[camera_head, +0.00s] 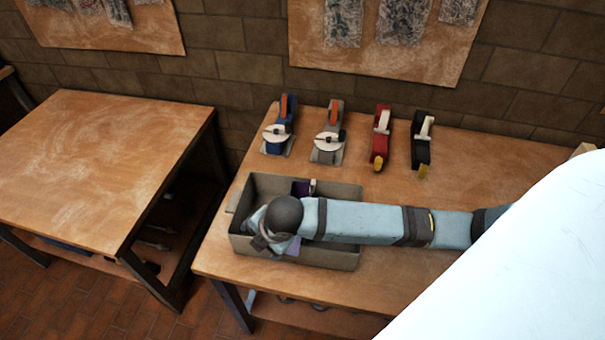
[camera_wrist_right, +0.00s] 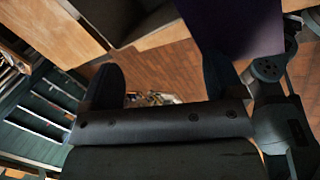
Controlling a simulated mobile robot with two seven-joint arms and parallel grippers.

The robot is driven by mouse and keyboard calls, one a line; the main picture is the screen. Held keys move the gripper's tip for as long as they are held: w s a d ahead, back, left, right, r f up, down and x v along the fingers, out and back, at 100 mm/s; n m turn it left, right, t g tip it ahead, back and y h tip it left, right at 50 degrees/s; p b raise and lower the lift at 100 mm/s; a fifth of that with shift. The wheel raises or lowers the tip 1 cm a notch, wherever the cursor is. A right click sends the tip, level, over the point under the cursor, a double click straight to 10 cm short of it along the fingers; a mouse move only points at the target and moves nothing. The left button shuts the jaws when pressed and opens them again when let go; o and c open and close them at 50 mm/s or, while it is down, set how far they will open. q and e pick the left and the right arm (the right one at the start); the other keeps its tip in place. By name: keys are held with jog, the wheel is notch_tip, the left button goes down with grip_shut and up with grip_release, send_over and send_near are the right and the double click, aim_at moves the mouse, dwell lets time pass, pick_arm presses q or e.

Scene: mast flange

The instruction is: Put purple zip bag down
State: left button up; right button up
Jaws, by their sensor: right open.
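A purple zip bag (camera_head: 293,246) shows as a small patch below my right wrist, inside the open grey-brown box (camera_head: 335,259). A purple surface (camera_wrist_right: 238,25) fills the upper right of the right wrist view, close by one finger and partly covering it. My right gripper (camera_head: 265,243) is low at the left part of the box, largely hidden by my wrist. In the wrist view its fingers (camera_wrist_right: 163,77) are spread apart, with floor visible between them. I cannot tell whether the bag touches a finger. My left gripper is in neither view.
A dark purple item (camera_head: 301,188) with a pale part lies at the box's back wall. Blue (camera_head: 279,128), grey (camera_head: 329,135), red (camera_head: 380,138) and black (camera_head: 421,141) tape dispensers stand behind the box. An empty-topped table (camera_head: 95,160) stands left, across a gap.

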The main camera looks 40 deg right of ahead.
jog(key=s+a+f+m+t+y, duration=0.3)
jog(key=s+a+f+m, duration=0.15)
jog(key=m, duration=0.45)
jog(key=s+d+f+m+t, duration=0.1)
jog(key=s+d+m, duration=0.1)
jog(key=s+m, duration=0.1)
jog(key=s+d+f+m+t+h, duration=0.1)
jog(key=s+d+m, duration=0.1)
jog(key=m, duration=0.1)
jog(key=s+d+f+m+t, duration=0.1)
jog(key=s+d+f+m, duration=0.1)
jog(key=s+m, duration=0.1)
jog(key=shift+s+d+h, duration=0.25)
jog(key=shift+s+h, duration=0.05)
jog(key=shift+h, duration=0.1)
jog(key=shift+r+p, duration=0.4)
jog(key=shift+p, duration=0.05)
